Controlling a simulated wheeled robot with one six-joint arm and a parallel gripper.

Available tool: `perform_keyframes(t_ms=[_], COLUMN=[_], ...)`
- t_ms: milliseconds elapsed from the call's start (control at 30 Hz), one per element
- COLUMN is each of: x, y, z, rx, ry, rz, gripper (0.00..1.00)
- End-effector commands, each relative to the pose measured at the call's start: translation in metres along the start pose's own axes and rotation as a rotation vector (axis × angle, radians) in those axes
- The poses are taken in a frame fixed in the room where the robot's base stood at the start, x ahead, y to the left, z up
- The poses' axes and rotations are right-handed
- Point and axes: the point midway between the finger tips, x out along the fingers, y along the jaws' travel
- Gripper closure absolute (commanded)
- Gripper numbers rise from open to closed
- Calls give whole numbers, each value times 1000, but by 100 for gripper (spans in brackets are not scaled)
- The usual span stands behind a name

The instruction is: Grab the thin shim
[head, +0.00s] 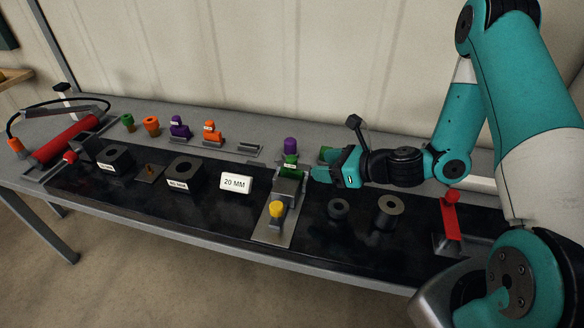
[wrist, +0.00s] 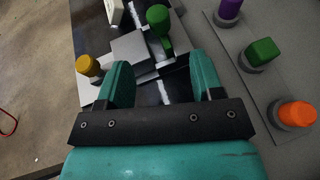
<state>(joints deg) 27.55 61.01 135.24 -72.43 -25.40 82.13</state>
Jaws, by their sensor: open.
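A green labelled piece (head: 291,160) stands at the grey block fixture (head: 288,188); in the wrist view this green piece (wrist: 157,17) is beyond my fingers, next to the fixture block (wrist: 130,46). A purple labelled piece (head: 179,130) and an orange labelled piece (head: 213,132) stand at the back left. My gripper (head: 318,168) is open and empty, just right of the fixture; its two fingers (wrist: 160,70) are apart with nothing between them.
A yellow knob (head: 277,209) is on the fixture's front. Purple (wrist: 229,10), green (wrist: 262,52) and orange (wrist: 297,113) knobs stand beside my gripper. A 20 MM sign (head: 235,183) and dark rings (head: 388,211) flank the fixture. A red clamp (head: 450,217) stands right.

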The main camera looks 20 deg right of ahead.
Motion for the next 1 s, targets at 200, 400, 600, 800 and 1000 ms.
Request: perform_keyframes(t_ms=[200, 400, 600, 800, 1000], x=[38, 51, 81, 97, 97], y=[1, 1, 1, 0, 0], z=[1, 3, 7, 5, 4], rx=[-5, -4, -5, -2, -2], ry=[1, 0, 0, 1, 1], rz=[4, 3, 4, 1, 1], gripper=[39, 39, 39, 39, 42])
